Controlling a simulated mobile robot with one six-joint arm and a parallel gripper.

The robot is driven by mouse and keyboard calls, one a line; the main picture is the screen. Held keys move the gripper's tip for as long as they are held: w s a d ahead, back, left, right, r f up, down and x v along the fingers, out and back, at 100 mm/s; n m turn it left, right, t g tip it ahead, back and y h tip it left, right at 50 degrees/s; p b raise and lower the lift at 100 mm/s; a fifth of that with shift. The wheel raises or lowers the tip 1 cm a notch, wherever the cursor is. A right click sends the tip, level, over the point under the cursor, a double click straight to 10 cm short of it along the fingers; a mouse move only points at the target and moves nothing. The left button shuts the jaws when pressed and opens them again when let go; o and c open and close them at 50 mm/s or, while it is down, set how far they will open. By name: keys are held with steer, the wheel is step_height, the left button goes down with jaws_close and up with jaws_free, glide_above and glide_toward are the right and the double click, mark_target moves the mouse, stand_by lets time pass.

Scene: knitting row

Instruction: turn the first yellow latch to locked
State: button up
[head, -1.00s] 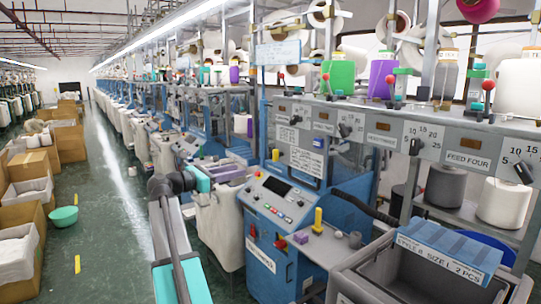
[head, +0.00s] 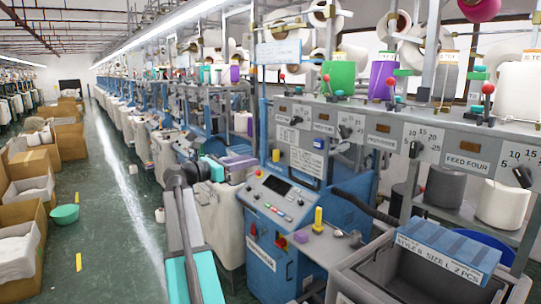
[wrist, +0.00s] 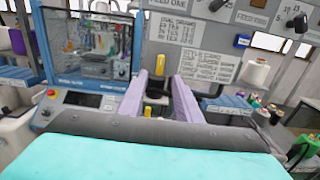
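One yellow latch (head: 276,155) stands upright at the left edge of the grey panel, beside the posted sheet. Another upright yellow piece (head: 318,220) stands on the grey shelf right of the control console. My gripper (head: 245,162), with purple fingers, is left of the first latch and apart from it. In the wrist view, my gripper (wrist: 160,78) is open, its fingers spread with nothing held. A yellow upright piece (wrist: 154,90) shows between the fingers, farther off. I cannot tell surely which latch that is, or its turn position.
The blue control console (head: 275,200) with buttons stands below my gripper. A grey bin (head: 385,275) with a blue label block is at lower right. A black hose (head: 365,207) runs beside the shelf.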

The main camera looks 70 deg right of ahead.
mark_target(274, 155)
steer(key=p+x, duration=0.3)
steer(key=x, duration=0.7)
steer(key=shift+s+d+p, duration=0.15)
steer(key=shift+d+p, duration=0.15)
steer(key=shift+p, duration=0.05)
jaws_close()
steer(key=shift+a, duration=0.15)
